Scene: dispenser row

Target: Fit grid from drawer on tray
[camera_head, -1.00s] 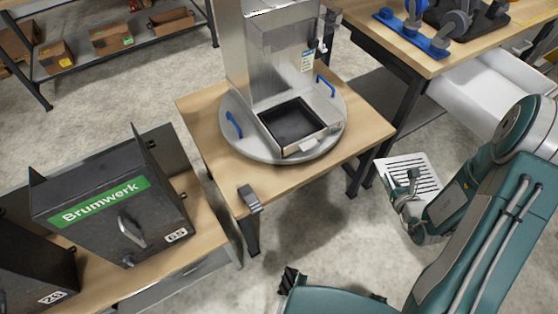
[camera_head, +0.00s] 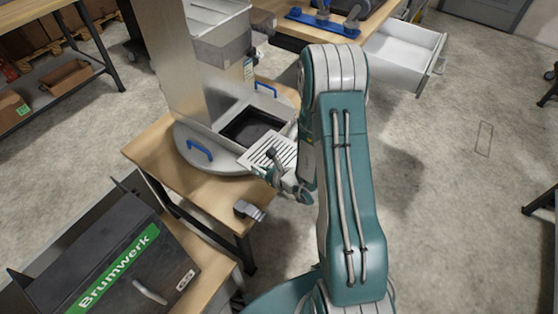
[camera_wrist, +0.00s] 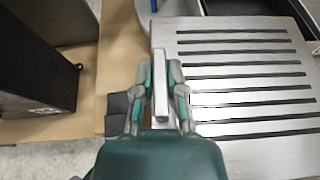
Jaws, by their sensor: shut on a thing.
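The grid (camera_head: 262,153) is a flat silver plate with dark slots. My gripper (camera_head: 276,170) is shut on it by a bar at its edge and holds it beside the near right side of the tray. In the wrist view the grid (camera_wrist: 245,85) fills the right side, with my gripper (camera_wrist: 161,85) closed on the upright bar. The tray (camera_head: 228,141) is a square dark-bottomed basin in the dispenser's base. The grid overlaps its near corner in the head view; whether they touch I cannot tell. The drawer (camera_head: 405,50) is white and stands open at the back right.
The dispenser (camera_head: 205,75) rises behind the tray, on a round plate with blue handles (camera_head: 200,152). A small grey clamp (camera_head: 249,210) sits at the wooden table's near edge. A black Brumwerk box (camera_head: 110,255) stands front left. The floor at right is clear.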

